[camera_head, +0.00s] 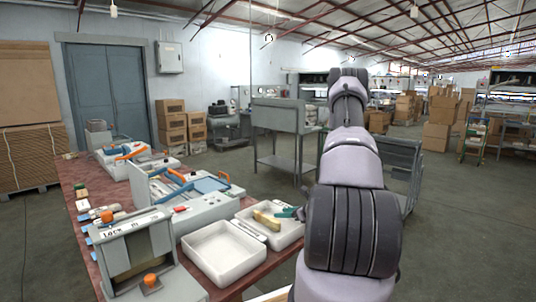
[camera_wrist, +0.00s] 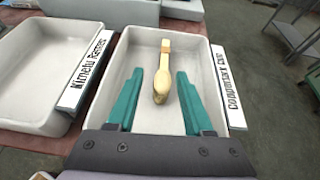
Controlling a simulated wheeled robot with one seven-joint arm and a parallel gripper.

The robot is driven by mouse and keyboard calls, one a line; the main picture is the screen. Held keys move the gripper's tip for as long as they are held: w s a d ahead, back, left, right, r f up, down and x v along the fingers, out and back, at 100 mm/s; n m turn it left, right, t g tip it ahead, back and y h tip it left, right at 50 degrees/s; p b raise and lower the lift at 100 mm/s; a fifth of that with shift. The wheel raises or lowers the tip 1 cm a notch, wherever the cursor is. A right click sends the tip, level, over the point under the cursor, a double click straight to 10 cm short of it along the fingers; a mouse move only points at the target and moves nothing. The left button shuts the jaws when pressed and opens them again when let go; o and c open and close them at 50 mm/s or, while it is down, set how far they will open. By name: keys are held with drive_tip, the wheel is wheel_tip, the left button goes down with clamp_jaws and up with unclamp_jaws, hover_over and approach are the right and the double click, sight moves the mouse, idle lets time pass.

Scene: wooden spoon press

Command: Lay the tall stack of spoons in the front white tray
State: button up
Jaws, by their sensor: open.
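The stack of spoons (camera_wrist: 161,80), pale yellow wood, lies lengthwise in a white tray (camera_wrist: 112,75) in the wrist view. It also shows in the head view (camera_head: 266,220), in the farther white tray (camera_head: 290,238). My gripper (camera_wrist: 160,73) has teal fingers that stand open, one on each side of the stack, with gaps visible between. In the head view my gripper (camera_head: 289,212) shows at the right side of the stack, partly hidden by my arm. The nearer white tray (camera_head: 223,253) is empty; it shows at the left in the wrist view (camera_wrist: 40,75).
A grey press (camera_head: 140,250) stands left of the trays on the reddish table, with more machines (camera_head: 185,200) behind. Label plates (camera_wrist: 228,88) line the tray edges. Small loose items (camera_head: 85,205) lie at the table's left. A grey metal stand (camera_head: 285,130) is beyond.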

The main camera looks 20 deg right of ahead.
drive_tip(key=s+a+r+n+g+y, duration=0.25)
drive_tip(key=a+r+n, duration=0.55)
drive_tip(key=r, duration=0.4)
drive_tip(key=s+a+r+n+g+y, duration=0.2)
drive_tip(key=a+r+n+g, duration=0.3)
drive_tip(key=a+r, duration=0.6)
drive_tip(key=s+a+r+n+t+h, duration=0.2)
drive_tip(key=s+r+n+h, duration=0.5)
drive_tip(key=s+r+n, duration=0.7)
drive_tip(key=s+r, duration=0.4)
drive_tip(key=s, duration=0.4)
drive_tip(key=shift+a+r, duration=0.2)
drive_tip(key=shift+h, duration=0.25)
